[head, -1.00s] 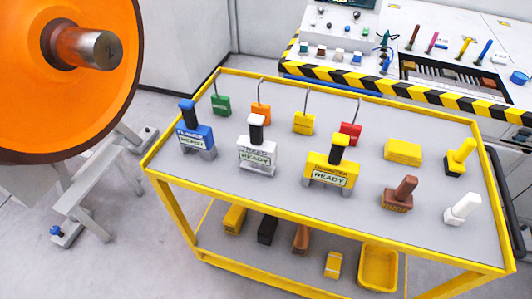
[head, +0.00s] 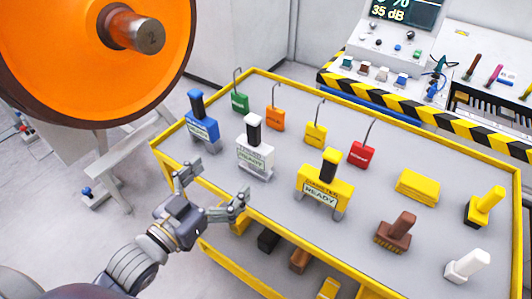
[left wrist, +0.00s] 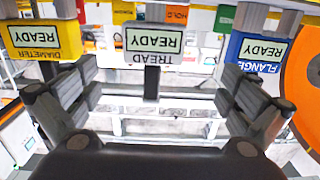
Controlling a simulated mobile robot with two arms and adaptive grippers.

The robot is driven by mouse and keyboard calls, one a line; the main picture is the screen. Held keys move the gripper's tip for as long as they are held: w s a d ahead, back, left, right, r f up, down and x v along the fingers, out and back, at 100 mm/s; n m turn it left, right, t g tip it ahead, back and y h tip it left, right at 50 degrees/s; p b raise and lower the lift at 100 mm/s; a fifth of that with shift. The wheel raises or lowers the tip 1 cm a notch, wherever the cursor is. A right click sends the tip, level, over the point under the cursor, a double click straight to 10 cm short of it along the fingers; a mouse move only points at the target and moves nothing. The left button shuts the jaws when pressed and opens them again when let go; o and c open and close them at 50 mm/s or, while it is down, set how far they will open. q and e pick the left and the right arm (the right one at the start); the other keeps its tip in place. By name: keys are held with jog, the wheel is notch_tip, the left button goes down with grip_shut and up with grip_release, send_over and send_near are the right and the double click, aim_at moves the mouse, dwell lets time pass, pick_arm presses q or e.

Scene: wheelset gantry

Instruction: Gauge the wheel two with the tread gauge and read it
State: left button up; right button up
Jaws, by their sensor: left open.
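The white tread gauge (head: 254,154) stands upright on the cart, its display reading READY. It also shows in the left wrist view (left wrist: 153,42), label upside down, centred between my fingers. My left gripper (head: 212,192) is open and empty, just in front of the tread gauge at the cart's near edge, apart from it. The orange wheel (head: 75,50) with a steel axle end stamped 2 (head: 137,32) is at the upper left; its edge shows in the left wrist view (left wrist: 301,88). My right gripper is not in view.
The blue flange gauge (head: 202,128) and yellow diameter gauge (head: 324,187) stand on either side. Behind are green, orange, yellow and red hooked tags (head: 362,153). A yellow block, brushes and a white-handled tool (head: 467,266) lie to the right. The yellow cart rim (head: 320,253) borders the top.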

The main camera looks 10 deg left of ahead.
aim_at(250, 152)
pick_arm(q)
jog(key=shift+w+d+r, duration=0.45)
jog(key=shift+w+r, duration=0.05)
jog(key=shift+w, duration=0.15)
jog(key=x, duration=0.4)
jog(key=shift+p, duration=0.4)
jog(key=x, duration=0.2)
jog(key=p+x, duration=0.1)
jog(key=x, duration=0.1)
jog(key=shift+w+d+f, duration=0.1)
jog(key=shift+w+d, duration=0.05)
jog(key=shift+d, duration=0.25)
jog(key=shift+w+d+f, duration=0.1)
jog(key=shift+w+d, duration=0.1)
jog(key=shift+w, duration=0.2)
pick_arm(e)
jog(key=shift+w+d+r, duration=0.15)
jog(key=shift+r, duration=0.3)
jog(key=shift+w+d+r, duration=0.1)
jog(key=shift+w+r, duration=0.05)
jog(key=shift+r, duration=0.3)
pick_arm(q)
jog(key=c, duration=1.4)
